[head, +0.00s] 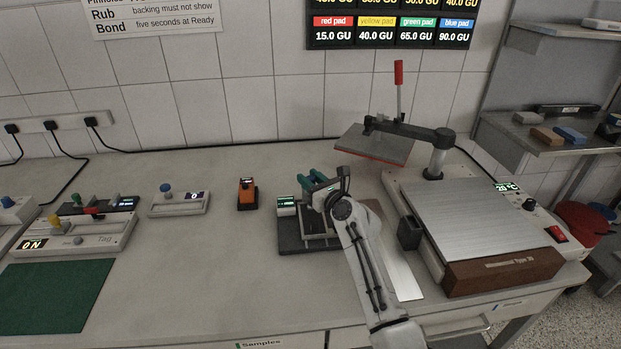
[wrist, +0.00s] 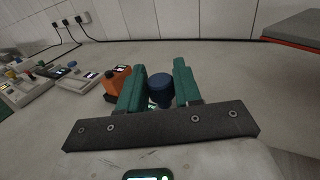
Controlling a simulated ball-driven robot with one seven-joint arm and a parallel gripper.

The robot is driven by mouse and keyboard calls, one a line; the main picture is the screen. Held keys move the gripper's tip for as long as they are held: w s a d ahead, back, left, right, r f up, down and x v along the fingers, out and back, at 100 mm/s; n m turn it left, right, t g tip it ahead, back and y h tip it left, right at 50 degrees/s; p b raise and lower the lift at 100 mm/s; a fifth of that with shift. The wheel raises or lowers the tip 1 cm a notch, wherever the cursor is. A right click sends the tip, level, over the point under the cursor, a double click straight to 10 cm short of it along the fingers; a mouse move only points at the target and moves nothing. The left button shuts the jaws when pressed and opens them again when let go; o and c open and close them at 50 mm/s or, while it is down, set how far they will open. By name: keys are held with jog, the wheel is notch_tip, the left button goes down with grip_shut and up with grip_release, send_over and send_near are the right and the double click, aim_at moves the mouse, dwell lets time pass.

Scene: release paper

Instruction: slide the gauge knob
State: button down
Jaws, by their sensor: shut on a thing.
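My gripper (head: 317,182) is over a small dark-based gauge (head: 291,241) in the middle of the bench. The gauge has a lit green display (head: 287,203) at its left side. In the wrist view, the teal fingers of my gripper (wrist: 160,88) stand on either side of a dark blue round knob (wrist: 160,84) and are shut on it. In the head view the knob is hidden behind the gripper and the arm. A lit display (wrist: 148,176) shows at the bottom edge of the wrist view.
An orange device (head: 247,194) stands left of the gauge, with a grey blue-knobbed box (head: 178,204) farther left. At right is a metal-topped heated plate (head: 481,229) with a lever press (head: 378,145) behind it.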

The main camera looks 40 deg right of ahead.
jog(key=c, duration=0.9)
grip_release()
jog(key=shift+s, duration=0.1)
jog(key=s, duration=0.3)
jog(key=s+a, duration=0.1)
jog(key=s, duration=0.6)
jog(key=shift+s+a, duration=0.15)
jog(key=shift+s, duration=0.15)
